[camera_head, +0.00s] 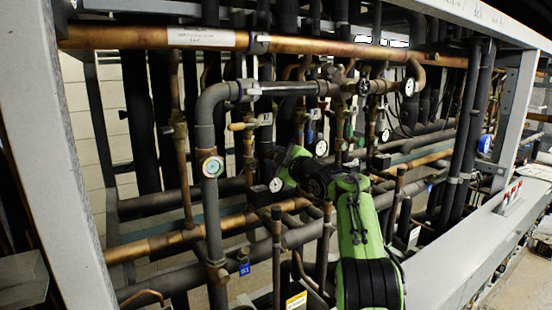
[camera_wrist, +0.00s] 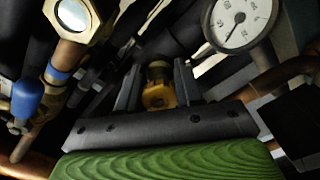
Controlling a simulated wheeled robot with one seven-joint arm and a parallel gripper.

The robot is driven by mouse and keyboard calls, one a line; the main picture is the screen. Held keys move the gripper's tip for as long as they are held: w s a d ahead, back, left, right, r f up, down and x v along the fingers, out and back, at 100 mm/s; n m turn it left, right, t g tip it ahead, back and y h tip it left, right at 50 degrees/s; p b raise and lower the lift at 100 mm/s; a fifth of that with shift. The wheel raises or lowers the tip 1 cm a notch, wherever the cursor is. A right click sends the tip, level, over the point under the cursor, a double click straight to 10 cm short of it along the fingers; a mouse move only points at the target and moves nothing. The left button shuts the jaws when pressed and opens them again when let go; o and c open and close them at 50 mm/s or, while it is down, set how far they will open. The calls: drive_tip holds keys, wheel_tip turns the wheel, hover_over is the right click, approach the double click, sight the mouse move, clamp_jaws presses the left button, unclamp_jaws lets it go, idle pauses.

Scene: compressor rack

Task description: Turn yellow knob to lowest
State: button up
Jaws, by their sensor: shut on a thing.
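The yellow knob (camera_wrist: 159,94) shows in the wrist view, just above the middle, between the two dark fingers of my gripper (camera_wrist: 157,85). The fingers stand on its left and right sides and are shut on it. The knob's pointer or setting cannot be read. In the head view my green and black arm reaches into the pipe rack. There the fingertips and the knob are hidden behind my own wrist and the pipes.
A round white gauge (camera_wrist: 240,20) is close to the right of my gripper in the wrist view. A blue-handled valve (camera_wrist: 28,100) and a brass fitting (camera_wrist: 78,18) are on the left. Copper pipes (camera_head: 130,38) and dark insulated pipes crowd the rack. A grey frame post (camera_head: 62,150) stands at left.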

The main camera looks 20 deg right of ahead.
drive_tip(key=shift+f, duration=0.15)
idle(0.4)
drive_tip(key=o, duration=1)
drive_tip(key=shift+o, duration=0.2)
